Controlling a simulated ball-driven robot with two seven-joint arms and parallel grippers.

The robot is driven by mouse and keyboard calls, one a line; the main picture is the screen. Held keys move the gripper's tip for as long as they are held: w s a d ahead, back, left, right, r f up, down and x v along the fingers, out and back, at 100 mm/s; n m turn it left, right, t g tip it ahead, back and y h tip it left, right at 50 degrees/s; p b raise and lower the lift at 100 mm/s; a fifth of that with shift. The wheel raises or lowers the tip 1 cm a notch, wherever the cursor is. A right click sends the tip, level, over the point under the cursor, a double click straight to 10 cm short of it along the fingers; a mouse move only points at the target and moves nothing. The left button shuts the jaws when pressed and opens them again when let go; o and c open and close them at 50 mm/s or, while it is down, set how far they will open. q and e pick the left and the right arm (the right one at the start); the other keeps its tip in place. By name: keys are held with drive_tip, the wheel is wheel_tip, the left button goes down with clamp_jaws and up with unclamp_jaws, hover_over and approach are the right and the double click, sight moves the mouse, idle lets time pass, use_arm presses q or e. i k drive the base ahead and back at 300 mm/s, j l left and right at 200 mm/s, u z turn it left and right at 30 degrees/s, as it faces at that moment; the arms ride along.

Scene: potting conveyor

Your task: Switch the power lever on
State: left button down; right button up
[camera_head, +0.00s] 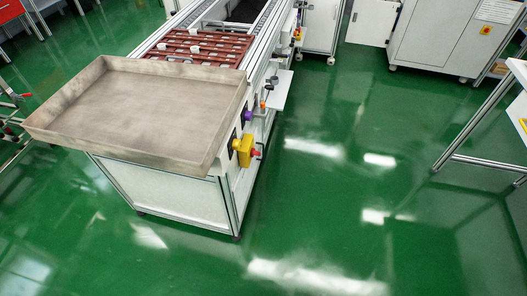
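A yellow box (243,151) with a small red-orange part (256,153) sticks out of the right side of the white conveyor cabinet (165,188), just below the tray's right corner. A purple knob (247,115) and a small orange part (263,104) sit farther back along the same side. I cannot tell for certain which of these is the power lever, nor its position. Neither of my grippers shows in this view.
A wide, empty grey-brown tray (150,110) covers the cabinet's near end, with a brown-red slotted carrier (198,47) behind it. Green floor (330,190) is clear to the right. A metal-framed table (480,110) stands at the right edge, and white cabinets (440,40) stand behind.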

sight(253, 153)
drive_tip(key=l+u, duration=0.1)
drive_tip(key=u, duration=0.25)
drive_tip(key=i+l+u, duration=0.1)
drive_tip(key=u, duration=0.2)
drive_tip(key=l+u, duration=0.15)
drive_tip(key=u, duration=0.2)
drive_tip(key=l+u, duration=0.4)
drive_tip(key=l, duration=0.65)
drive_tip(key=l+u, duration=0.45)
drive_tip(key=l, duration=0.6)
drive_tip(key=k+l, duration=0.1)
drive_tip(key=l, duration=0.5)
drive_tip(key=k+l, duration=0.1)
drive_tip(key=l, duration=0.5)
drive_tip(key=k+l, duration=0.1)
drive_tip(key=l, duration=0.45)
